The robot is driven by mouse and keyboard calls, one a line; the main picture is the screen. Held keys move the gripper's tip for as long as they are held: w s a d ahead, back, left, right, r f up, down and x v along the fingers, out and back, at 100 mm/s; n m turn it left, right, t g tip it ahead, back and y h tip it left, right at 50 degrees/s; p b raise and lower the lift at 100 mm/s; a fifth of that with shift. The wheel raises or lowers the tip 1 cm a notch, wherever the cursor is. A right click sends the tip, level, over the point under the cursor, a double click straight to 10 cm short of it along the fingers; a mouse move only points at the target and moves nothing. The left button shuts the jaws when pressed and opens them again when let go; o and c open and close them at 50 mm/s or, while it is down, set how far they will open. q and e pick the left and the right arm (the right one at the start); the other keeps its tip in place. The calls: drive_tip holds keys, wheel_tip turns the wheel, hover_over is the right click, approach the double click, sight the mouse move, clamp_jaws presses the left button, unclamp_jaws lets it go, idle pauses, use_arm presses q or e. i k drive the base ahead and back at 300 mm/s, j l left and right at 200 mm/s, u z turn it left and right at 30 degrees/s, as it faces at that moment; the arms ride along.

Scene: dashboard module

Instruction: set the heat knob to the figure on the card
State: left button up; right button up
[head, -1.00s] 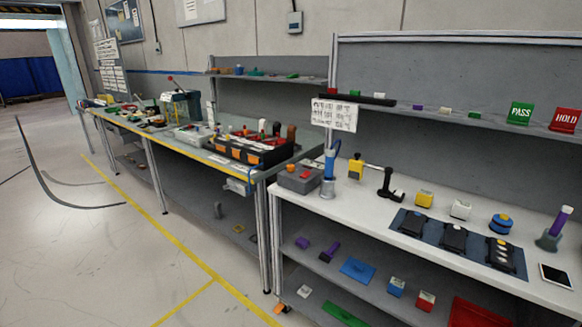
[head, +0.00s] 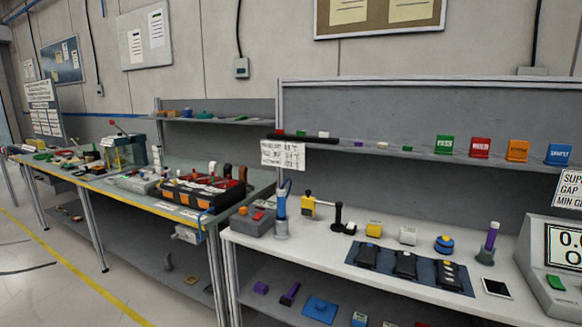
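I cannot make out a heat knob or a dashboard module in the head view. A white printed card (head: 283,154) hangs at the left end of the white bench, but its text is too small to read. A second white card (head: 569,190) is cut off by the right edge; it shows parts of words such as "GAP" and "MIN". I cannot tell whether either is the task's card. Neither of my grippers is in view.
The white bench (head: 330,256) holds a blue mat (head: 377,278) with several black devices, a blue round piece (head: 445,244), a purple-handled tool (head: 490,240) and a grey display unit (head: 552,262). Coloured signs stand on its shelf. A longer bench (head: 100,178) stands left.

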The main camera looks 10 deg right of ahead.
sight(242, 210)
drive_tip(key=z, duration=0.65)
drive_tip(key=i+j+z, duration=0.15)
drive_tip(key=j+z, duration=0.25)
drive_tip(key=i+j+z, duration=0.1)
drive_tip(key=j+z, duration=1.15)
drive_tip(key=l, duration=0.1)
